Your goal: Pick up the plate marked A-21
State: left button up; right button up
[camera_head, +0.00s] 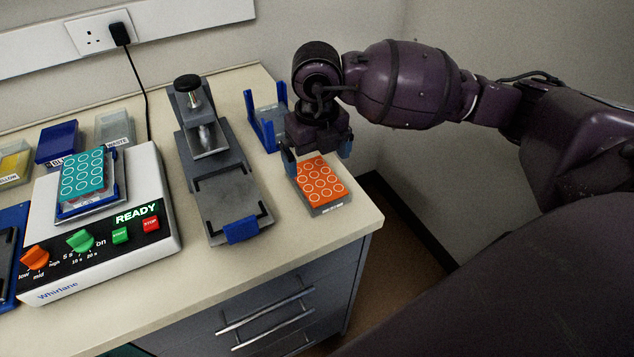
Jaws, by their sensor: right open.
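An orange plate (320,181) with rings of white-outlined wells lies on a grey base near the bench's right edge. Its front label is too small to read, so I cannot tell whether it says A-21. A teal plate (83,174) with similar wells sits on top of the white shaker (105,240); its label is also unreadable. My right gripper (318,156) is open, fingers pointing down, at the back end of the orange plate, with one finger near each side. I cannot tell whether they touch it. My left gripper is out of view.
A grey clamp stand (221,190) with a blue front tab stands left of the orange plate. A blue-sided holder (266,121) is behind the gripper. Blue, grey and yellow-filled boxes (58,142) line the back left. Bench top (280,250) is bare in front.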

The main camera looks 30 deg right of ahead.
aim_at(317, 179)
jog(key=shift+f, duration=0.85)
jog(key=f, duration=0.5)
jog(key=shift+w+d+b, duration=0.15)
jog(key=shift+w+b, duration=0.05)
jog(key=shift+b, duration=0.2)
jog(key=c, duration=0.6)
jog(key=shift+r, duration=0.15)
jog(key=shift+r, duration=0.3)
notch_tip(317, 179, up, 19)
jog(key=shift+r+p, duration=0.1)
jog(key=shift+p, duration=1.1)
